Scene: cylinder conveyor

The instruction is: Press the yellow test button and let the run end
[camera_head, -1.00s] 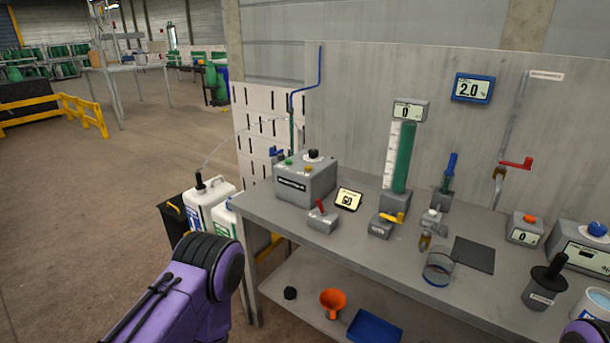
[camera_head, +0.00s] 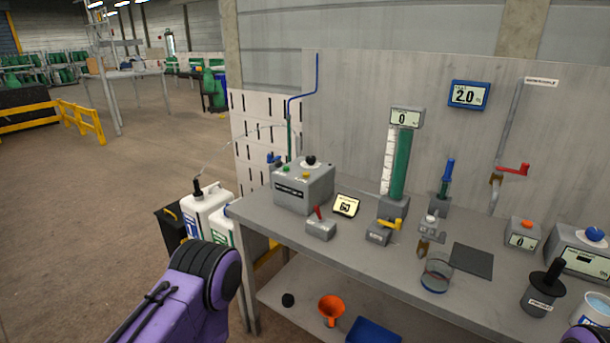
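A grey control box (camera_head: 303,187) stands at the left end of the bench. On its top are a yellow button (camera_head: 306,175), a green button (camera_head: 286,168) and a black knob (camera_head: 310,160). Nothing touches the yellow button. A purple link of my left arm shows at the lower left, below and left of the box; its gripper is out of the picture. Only a sliver of my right arm shows at the lower right corner, and its gripper is out of view too.
The grey bench (camera_head: 350,246) carries a red-lever switch (camera_head: 321,228), a small display (camera_head: 346,205), a green column (camera_head: 401,163), a glass beaker (camera_head: 436,275) and a dark pad (camera_head: 472,260). White canisters (camera_head: 207,212) stand left of the bench. An orange funnel (camera_head: 331,308) sits on the lower shelf.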

